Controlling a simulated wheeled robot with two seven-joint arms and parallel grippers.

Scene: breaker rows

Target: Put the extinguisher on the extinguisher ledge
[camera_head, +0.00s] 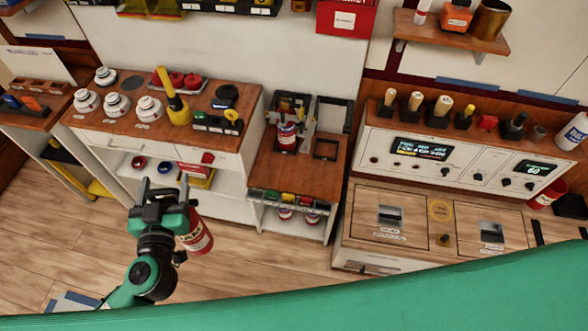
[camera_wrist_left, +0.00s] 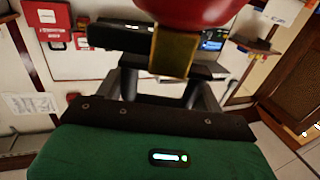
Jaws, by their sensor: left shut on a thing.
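The extinguisher (camera_head: 197,237) is a red cylinder with a pale label, low at the left in the head view, above the floor. My left gripper (camera_head: 165,188) is beside its upper end, and the arm partly hides it. In the left wrist view a rounded red body (camera_wrist_left: 195,12) with a brass-coloured block below it (camera_wrist_left: 173,52) sits at the fingers of my left gripper, which is shut on it. I cannot tell for sure which surface is the extinguisher ledge. My right gripper is not in view.
A wooden-topped cabinet (camera_head: 135,130) with white knobs and a yellow tool stands beyond the gripper. A lower stand (camera_head: 268,172) is right of it, then a control console (camera_head: 455,162). A wall shelf (camera_head: 450,35) holds several items. Floor (camera_head: 60,225) is open at left.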

